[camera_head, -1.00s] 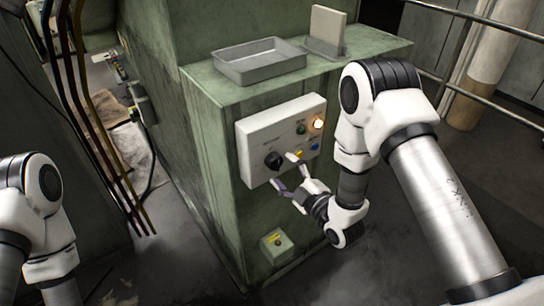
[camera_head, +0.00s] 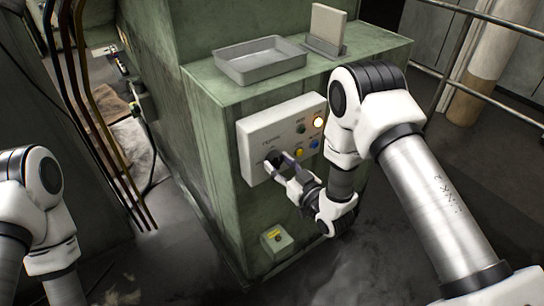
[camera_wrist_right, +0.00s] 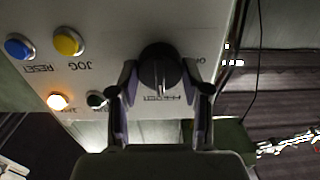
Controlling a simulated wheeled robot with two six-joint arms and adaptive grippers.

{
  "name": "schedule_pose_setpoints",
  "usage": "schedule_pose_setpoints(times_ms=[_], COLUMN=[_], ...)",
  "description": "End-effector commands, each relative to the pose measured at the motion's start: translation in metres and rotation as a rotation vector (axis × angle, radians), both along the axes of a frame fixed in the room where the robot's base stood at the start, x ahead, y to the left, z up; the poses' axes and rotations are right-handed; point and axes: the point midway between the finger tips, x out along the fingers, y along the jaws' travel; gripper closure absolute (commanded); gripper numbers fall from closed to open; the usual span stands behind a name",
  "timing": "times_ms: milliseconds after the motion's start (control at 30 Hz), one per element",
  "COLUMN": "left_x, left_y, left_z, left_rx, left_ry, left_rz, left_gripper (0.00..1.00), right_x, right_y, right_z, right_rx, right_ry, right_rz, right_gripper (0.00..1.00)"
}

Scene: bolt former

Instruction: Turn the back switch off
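A black rotary switch (camera_head: 273,156) sits at the lower left of the white control panel (camera_head: 255,128) on the green machine. In the right wrist view the switch (camera_wrist_right: 160,68) shows as a round black knob with a raised grip bar. My right gripper (camera_head: 279,163) is at the panel, its fingers on either side of the switch. In the wrist view my right gripper (camera_wrist_right: 160,76) is open, with the knob between its fingertips. I cannot tell whether the fingers touch it. My left gripper is out of view; only the left arm shows.
The panel also has a lit orange lamp (camera_head: 318,122), a green button (camera_head: 301,129), a yellow button (camera_head: 298,152) and a blue button (camera_head: 314,144). A grey tray (camera_head: 260,64) rests on the machine top. A small green box (camera_head: 277,242) is low on the front.

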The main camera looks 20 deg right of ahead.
Motion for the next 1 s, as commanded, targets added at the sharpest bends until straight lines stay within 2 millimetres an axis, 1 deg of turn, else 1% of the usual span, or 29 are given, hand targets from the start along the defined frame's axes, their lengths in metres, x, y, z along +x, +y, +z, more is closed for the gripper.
schedule_pose_setpoints(times_ms=[33,67,100,200,267,400,500,567,633,800,900,1000], left_x=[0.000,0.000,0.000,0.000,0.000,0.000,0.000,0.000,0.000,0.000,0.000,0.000], left_y=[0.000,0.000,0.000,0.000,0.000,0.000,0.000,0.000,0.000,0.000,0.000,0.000], left_z=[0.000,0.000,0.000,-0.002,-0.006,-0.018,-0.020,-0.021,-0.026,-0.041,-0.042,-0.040], left_rx=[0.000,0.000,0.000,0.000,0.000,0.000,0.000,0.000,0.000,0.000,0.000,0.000], left_ry=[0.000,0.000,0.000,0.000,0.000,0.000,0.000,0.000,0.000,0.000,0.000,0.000], left_rz=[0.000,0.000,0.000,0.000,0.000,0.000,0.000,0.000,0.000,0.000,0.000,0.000], left_gripper=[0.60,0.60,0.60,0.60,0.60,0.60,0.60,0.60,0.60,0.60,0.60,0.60], right_x=[0.001,0.001,0.001,0.001,0.001,0.001,0.001,0.001,0.001,0.001,0.001,0.001], right_y=[0.000,0.000,0.000,0.000,0.000,0.000,0.000,0.000,0.000,0.000,0.000,0.000], right_z=[0.000,0.000,0.000,0.000,-0.002,-0.003,-0.001,-0.001,-0.002,-0.002,0.000,0.001], right_rx=[-0.001,-0.001,-0.001,-0.019,-0.083,-0.333,-0.442,-0.476,-0.551,-0.831,-0.903,-0.909], right_ry=[-0.001,-0.001,-0.001,-0.008,-0.032,-0.124,-0.164,-0.175,-0.203,-0.307,-0.333,-0.334], right_rz=[-0.001,-0.001,-0.001,-0.001,-0.001,-0.002,-0.002,-0.002,-0.002,-0.003,-0.003,-0.003], right_gripper=[0.86,0.96,1.00,1.00,1.00,1.00,1.00,1.00,1.00,1.00,1.00,1.00])
